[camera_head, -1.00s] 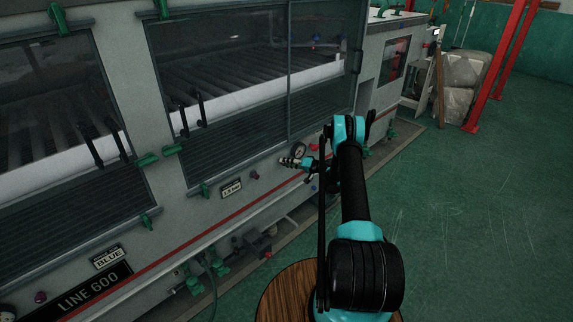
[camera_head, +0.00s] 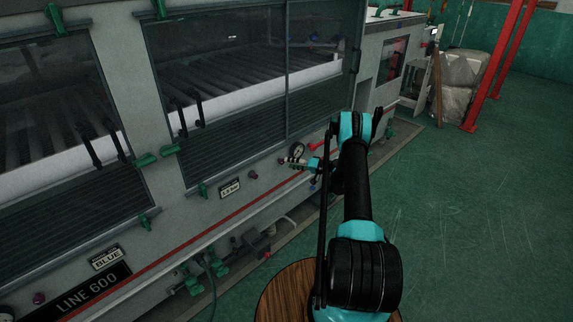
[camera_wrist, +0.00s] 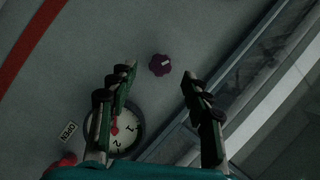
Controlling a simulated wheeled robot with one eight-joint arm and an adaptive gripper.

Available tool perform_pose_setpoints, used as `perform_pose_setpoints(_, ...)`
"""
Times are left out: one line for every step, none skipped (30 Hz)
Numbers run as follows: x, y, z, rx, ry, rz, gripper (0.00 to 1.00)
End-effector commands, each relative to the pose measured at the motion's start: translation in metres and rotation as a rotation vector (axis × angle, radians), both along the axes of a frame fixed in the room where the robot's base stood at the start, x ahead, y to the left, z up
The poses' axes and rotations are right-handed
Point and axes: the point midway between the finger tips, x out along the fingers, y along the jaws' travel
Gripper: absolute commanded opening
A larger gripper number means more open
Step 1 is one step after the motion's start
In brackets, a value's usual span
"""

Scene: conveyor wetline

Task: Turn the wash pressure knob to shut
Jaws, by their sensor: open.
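The wash pressure knob (camera_wrist: 160,65) is a small dark maroon, lobed knob with a pale mark across its face, on the grey panel in the wrist view. It appears to be the small reddish knob (camera_head: 253,174) right of the pressure label in the head view. My gripper (camera_wrist: 158,76) is open. Its two fingers stand left and right in the wrist view, with the knob seen in line with the gap near their tips. I cannot tell the remaining distance. In the head view my gripper (camera_head: 290,162) is at the panel, right of the knob, its fingers pointing left.
A round gauge (camera_wrist: 126,138) is partly hidden behind the left finger. An OPEN label (camera_wrist: 68,131) is beside it. The pressure label (camera_head: 229,188) is left of the knob. Glazed machine windows (camera_head: 240,90) are above. Green floor (camera_head: 480,220) is clear to the right.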

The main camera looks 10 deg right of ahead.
Motion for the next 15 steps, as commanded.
perform_pose_setpoints(-0.006,-0.011,0.002,0.0,0.0,-0.004,0.49)
perform_pose_setpoints(-0.01,-0.016,0.003,0.0,0.0,-0.004,0.49)
perform_pose_setpoints(-0.014,-0.023,0.005,0.0,0.0,-0.004,0.49)
perform_pose_setpoints(-0.018,-0.028,0.006,0.0,0.0,-0.004,0.49)
perform_pose_setpoints(-0.021,-0.032,0.007,0.0,0.0,-0.004,0.49)
perform_pose_setpoints(-0.025,-0.038,0.009,0.0,0.0,-0.004,0.49)
perform_pose_setpoints(-0.028,-0.043,0.009,0.0,0.0,-0.004,0.49)
perform_pose_setpoints(-0.031,-0.046,0.01,0.0,0.0,-0.002,0.49)
perform_pose_setpoints(-0.034,-0.05,0.011,0.0,0.0,-0.002,0.49)
perform_pose_setpoints(-0.036,-0.054,0.012,0.0,0.0,-0.002,0.49)
perform_pose_setpoints(-0.038,-0.056,0.013,0.0,0.0,-0.002,0.49)
perform_pose_setpoints(-0.04,-0.06,0.013,0.0,0.0,-0.001,0.49)
perform_pose_setpoints(-0.042,-0.061,0.014,0.0,0.0,-0.001,0.49)
perform_pose_setpoints(-0.043,-0.063,0.014,0.0,0.0,-0.001,0.49)
perform_pose_setpoints(-0.044,-0.064,0.015,0.0,0.0,-0.001,0.49)
